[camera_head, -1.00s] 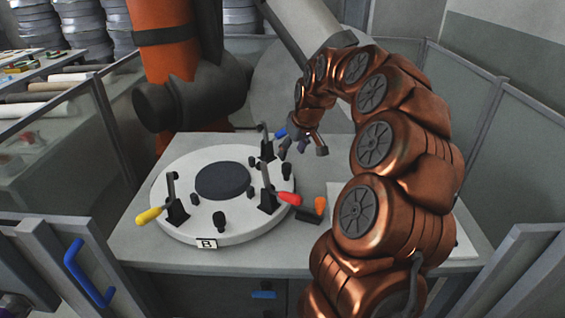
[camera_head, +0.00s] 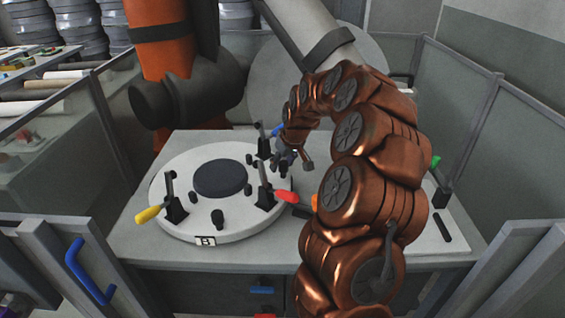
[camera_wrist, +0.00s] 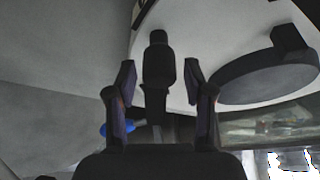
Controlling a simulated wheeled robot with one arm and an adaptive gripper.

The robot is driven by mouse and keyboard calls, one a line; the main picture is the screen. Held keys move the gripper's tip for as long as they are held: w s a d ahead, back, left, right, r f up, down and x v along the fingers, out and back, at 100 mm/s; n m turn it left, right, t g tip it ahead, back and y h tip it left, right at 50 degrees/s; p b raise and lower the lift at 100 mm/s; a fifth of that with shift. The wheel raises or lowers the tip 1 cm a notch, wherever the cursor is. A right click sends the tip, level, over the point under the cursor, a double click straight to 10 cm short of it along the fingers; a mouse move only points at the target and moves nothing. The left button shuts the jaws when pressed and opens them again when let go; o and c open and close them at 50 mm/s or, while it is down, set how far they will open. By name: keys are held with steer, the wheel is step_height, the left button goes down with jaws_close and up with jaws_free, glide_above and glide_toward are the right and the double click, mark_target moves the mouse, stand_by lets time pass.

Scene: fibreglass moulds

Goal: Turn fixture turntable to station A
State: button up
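The fixture turntable (camera_head: 165,215) is a round white disc on the table, with a dark round mould (camera_head: 221,179) in its middle. A plate marked B (camera_head: 206,240) is at its front rim. Toggle clamps with yellow (camera_head: 148,214), red (camera_head: 286,196) and blue (camera_head: 277,130) handles stand on it. My gripper (camera_head: 287,160) is at the disc's right edge. In the wrist view my gripper (camera_wrist: 160,85) is open, its two fingers on either side of a black upright peg (camera_wrist: 158,60) on the disc. Whether they touch it I cannot tell. No A plate shows.
An orange-handled item (camera_head: 315,203) lies right of the disc, partly behind my arm. A green-handled clamp (camera_head: 437,170) stands at the table's right. Grey fence panels (camera_head: 505,155) flank the table, and an orange robot arm (camera_head: 160,45) stands behind it.

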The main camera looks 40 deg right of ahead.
jaws_close()
stand_by(0.5)
